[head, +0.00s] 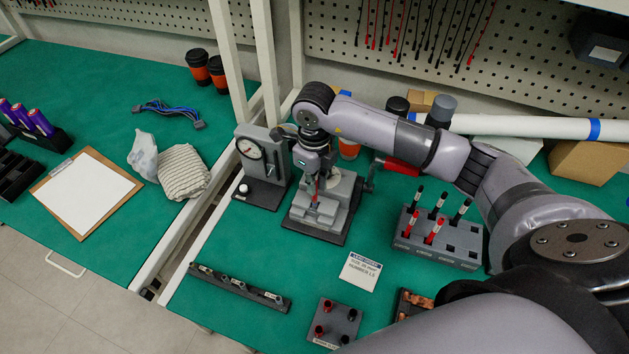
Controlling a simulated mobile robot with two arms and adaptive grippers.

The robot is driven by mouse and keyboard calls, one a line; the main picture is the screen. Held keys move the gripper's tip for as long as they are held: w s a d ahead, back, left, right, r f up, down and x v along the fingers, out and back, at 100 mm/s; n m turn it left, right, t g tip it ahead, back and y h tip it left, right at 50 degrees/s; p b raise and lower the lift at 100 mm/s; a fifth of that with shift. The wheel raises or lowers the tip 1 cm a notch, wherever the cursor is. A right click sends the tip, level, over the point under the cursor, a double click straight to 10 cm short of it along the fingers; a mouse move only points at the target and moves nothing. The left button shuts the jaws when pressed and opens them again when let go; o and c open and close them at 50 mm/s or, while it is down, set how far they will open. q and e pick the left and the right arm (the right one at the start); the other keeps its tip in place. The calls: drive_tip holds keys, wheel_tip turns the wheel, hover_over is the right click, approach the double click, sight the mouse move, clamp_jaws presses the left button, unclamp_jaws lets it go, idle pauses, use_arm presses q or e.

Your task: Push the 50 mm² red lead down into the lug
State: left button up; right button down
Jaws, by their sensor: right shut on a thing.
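My right gripper (316,176) points down over a grey bench fixture (318,222), on the green bench. It is shut on a red lead (315,190), which stands about upright below the fingers. The lead's lower end reaches the middle of the fixture. The lug is too small or hidden to make out there, so I cannot tell how deep the lead sits. My left gripper is not in view.
A dial gauge stand (250,165) is close to the fixture's left. A grey rack (438,240) of red and black leads stands to the right. A low strip (238,287), a small block (333,324) and a label card (361,271) lie in front.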

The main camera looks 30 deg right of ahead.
drive_tip(key=shift+f, duration=0.15)
drive_tip(key=shift+f+b, duration=0.45)
drive_tip(key=shift+b, duration=0.1)
drive_tip(key=c, duration=1.6)
unclamp_jaws()
drive_tip(key=shift+r, duration=0.1)
drive_tip(key=shift+r+p, duration=0.85)
drive_tip(key=shift+r, duration=0.6)
wheel_tip(320, 180, up, 10)
drive_tip(key=p, duration=0.6)
